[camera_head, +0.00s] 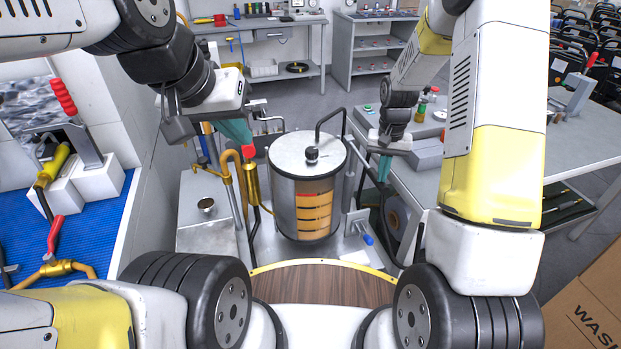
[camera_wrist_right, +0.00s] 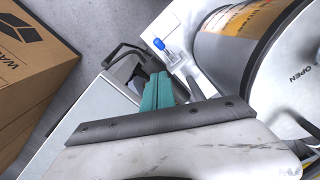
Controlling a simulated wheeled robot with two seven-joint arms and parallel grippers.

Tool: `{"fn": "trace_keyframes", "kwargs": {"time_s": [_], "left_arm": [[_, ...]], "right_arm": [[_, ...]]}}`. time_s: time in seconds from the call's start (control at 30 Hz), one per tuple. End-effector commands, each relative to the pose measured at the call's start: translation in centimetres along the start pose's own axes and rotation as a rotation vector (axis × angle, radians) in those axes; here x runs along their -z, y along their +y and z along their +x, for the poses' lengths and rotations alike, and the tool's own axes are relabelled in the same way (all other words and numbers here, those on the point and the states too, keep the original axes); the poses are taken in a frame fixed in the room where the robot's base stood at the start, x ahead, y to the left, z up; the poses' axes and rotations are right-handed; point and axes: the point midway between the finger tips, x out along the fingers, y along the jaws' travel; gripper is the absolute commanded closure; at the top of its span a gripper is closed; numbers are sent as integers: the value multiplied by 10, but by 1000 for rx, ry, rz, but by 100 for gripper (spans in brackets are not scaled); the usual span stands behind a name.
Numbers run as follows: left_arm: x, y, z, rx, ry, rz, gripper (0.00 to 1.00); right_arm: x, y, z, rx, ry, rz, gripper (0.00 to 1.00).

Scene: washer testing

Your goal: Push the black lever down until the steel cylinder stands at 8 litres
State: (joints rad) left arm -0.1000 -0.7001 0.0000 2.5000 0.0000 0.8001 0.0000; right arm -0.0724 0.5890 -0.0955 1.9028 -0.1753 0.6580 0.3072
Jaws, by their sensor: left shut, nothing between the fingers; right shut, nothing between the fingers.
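The steel cylinder (camera_head: 284,205) stands upright in the middle of the head view, with an orange scale window (camera_head: 314,210) in front; its figures are too small to read. Part of it also shows in the right wrist view (camera_wrist_right: 225,50). I cannot tell which black part is the lever; a bent black bar (camera_head: 343,122) rises above the lid. My left gripper (camera_head: 247,146) is shut and empty, its teal fingertips at or just above a red-topped brass fitting (camera_head: 252,182) left of the cylinder. My right gripper (camera_head: 384,176) is shut, empty, right of the cylinder; its fingers show in the wrist view (camera_wrist_right: 158,92).
A blue-tipped handle (camera_head: 368,240) sits low at the cylinder's right. A small metal cup (camera_head: 206,206) stands on the left cabinet. A blue mat (camera_head: 110,200) with red-handled tools lies far left. A grey table (camera_head: 570,150) stands at right, with a cardboard box (camera_head: 585,300) nearer.

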Motion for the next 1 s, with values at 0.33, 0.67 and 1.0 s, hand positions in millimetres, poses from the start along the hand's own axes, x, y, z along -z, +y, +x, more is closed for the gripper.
{"fn": "trace_keyframes", "kwargs": {"time_s": [0.33,0.67,1.0], "left_arm": [[0,0,0,0,0,0,100],[0,0,0,0,0,0,100],[0,0,0,0,0,0,100]], "right_arm": [[0,0,-50,0,2,0,100],[0,0,-70,0,-1,0,100],[0,0,-70,0,0,0,100]]}}
